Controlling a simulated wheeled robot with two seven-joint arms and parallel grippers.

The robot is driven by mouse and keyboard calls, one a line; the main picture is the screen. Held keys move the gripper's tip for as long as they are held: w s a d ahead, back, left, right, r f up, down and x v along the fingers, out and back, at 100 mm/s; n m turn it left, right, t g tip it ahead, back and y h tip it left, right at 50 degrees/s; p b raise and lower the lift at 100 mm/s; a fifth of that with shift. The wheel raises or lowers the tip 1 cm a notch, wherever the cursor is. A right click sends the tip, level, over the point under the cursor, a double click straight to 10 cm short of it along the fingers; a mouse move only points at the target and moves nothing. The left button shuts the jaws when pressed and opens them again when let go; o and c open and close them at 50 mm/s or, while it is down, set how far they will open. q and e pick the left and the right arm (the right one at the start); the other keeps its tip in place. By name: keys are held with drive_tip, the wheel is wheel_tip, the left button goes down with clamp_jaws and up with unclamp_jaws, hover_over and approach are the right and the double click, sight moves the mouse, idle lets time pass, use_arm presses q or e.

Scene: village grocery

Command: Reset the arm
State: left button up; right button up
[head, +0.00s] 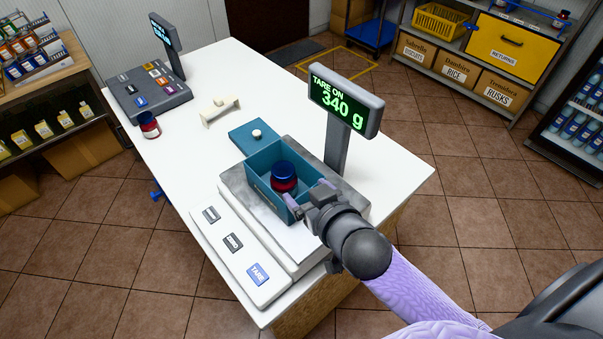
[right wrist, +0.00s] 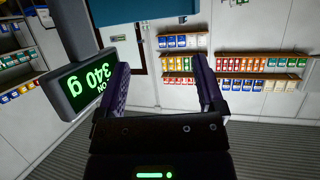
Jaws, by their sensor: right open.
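My right arm (head: 420,290) reaches in from the lower right over the counter. Its gripper (head: 312,201) is at the near right wall of a teal open box (head: 262,192) on the scale; I cannot tell if it touches. In the right wrist view the two fingers of this gripper (right wrist: 162,75) stand apart with nothing between them. A dark red jar with a blue lid (head: 284,175) stands inside the box. My left gripper is not in view.
The scale (head: 235,262) has a display (head: 345,103) reading "TARE ON 340 g" on a post close behind the gripper. A teal lid with a knob (head: 250,137), a cream handled object (head: 219,110), another jar (head: 149,125) and a register (head: 150,92) sit on the white counter (head: 395,160).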

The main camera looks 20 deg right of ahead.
drive_tip(key=s+f+g+h, duration=0.1)
drive_tip(key=s+f+g, duration=0.2)
drive_tip(key=s+g, duration=0.35)
drive_tip(key=s+f+g, duration=0.4)
drive_tip(key=s, duration=0.6)
drive_tip(key=s+d+f+n+g+b, duration=0.15)
drive_tip(key=f+b, duration=0.25)
drive_tip(key=f, duration=0.9)
drive_tip(key=s+a+f+m+b, duration=0.15)
drive_tip(key=f+b, duration=0.35)
drive_tip(key=f, duration=0.9)
drive_tip(key=s+d+f+b, duration=0.2)
drive_tip(key=s+f, duration=0.4)
drive_tip(key=f, duration=0.1)
drive_tip(key=s+d+f+n+b, duration=0.1)
drive_tip(key=s+f+b, duration=0.2)
drive_tip(key=s+f, duration=0.4)
drive_tip(key=shift+s+d+f+g+h, duration=0.15)
drive_tip(key=shift+d+f+g+h, duration=0.15)
drive_tip(key=shift+d+f+g, duration=0.1)
